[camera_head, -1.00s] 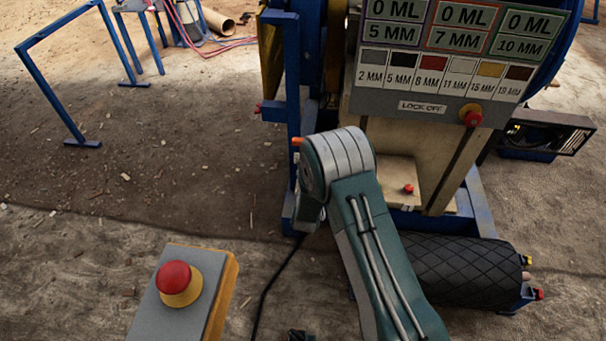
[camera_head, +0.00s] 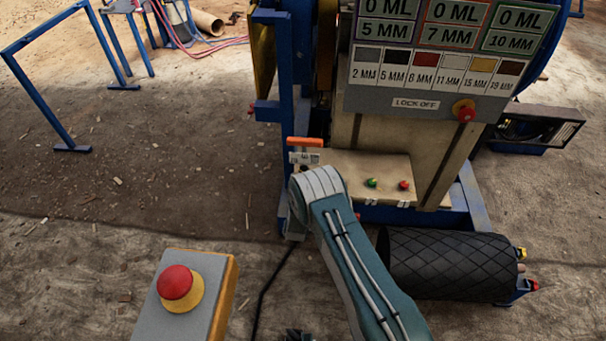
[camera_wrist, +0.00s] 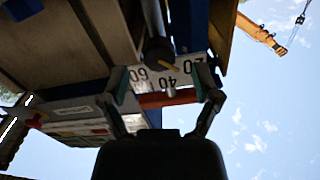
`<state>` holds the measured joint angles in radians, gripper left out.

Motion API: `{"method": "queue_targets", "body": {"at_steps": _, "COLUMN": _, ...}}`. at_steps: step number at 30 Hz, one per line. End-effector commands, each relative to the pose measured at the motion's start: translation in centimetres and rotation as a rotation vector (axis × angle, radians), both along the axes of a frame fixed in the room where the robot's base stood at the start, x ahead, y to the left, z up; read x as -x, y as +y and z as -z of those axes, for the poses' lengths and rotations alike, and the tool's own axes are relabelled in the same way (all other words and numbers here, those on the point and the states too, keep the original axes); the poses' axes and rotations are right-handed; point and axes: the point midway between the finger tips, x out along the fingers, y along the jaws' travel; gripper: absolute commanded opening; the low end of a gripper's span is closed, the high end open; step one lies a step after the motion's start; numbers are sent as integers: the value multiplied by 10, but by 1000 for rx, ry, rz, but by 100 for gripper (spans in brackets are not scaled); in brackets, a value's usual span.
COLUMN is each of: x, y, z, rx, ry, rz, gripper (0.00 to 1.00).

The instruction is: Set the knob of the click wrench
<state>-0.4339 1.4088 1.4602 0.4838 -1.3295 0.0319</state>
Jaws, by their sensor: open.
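In the wrist view, a white dial scale (camera_wrist: 182,70) carries large upside-down numbers, 60 and 40 among them. A dark round knob (camera_wrist: 158,50) with a yellow pointer stands at the scale. An orange-red bar (camera_wrist: 163,99) crosses below it. My gripper (camera_wrist: 162,82) is open, with one finger either side of the scale and nothing visibly held. Whether its fingers touch anything is unclear. In the head view, an orange handle (camera_head: 305,142) sits above a small pale plate (camera_head: 305,157), just beyond my arm's bend. My gripper is hidden behind my arm there.
Green (camera_head: 371,183) and red (camera_head: 404,185) buttons sit on the pale ledge. A black roller (camera_head: 450,265) lies right of my arm. An emergency-stop box (camera_head: 195,308) stands front left.

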Motion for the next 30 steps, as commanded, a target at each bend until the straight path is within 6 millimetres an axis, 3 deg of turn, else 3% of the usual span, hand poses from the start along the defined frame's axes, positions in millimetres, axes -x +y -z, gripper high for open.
{"method": "queue_targets", "body": {"at_steps": 6, "x": -22, "y": -1, "z": 0, "rx": -1, "ry": 0, "rz": -1, "gripper": 81}}
{"method": "queue_targets", "body": {"at_steps": 16, "x": -25, "y": -1, "z": 0, "rx": 0, "ry": 1, "rz": -1, "gripper": 81}}
{"method": "queue_targets", "body": {"at_steps": 21, "x": -25, "y": -1, "z": 0, "rx": 0, "ry": 1, "rz": -1, "gripper": 5}}
{"method": "queue_targets", "body": {"at_steps": 22, "x": -25, "y": -1, "z": 0, "rx": 0, "ry": 1, "rz": -1, "gripper": 0}}
{"method": "queue_targets", "body": {"at_steps": 30, "x": -25, "y": -1, "z": 0, "rx": -7, "ry": 1, "rz": -1, "gripper": 0}}
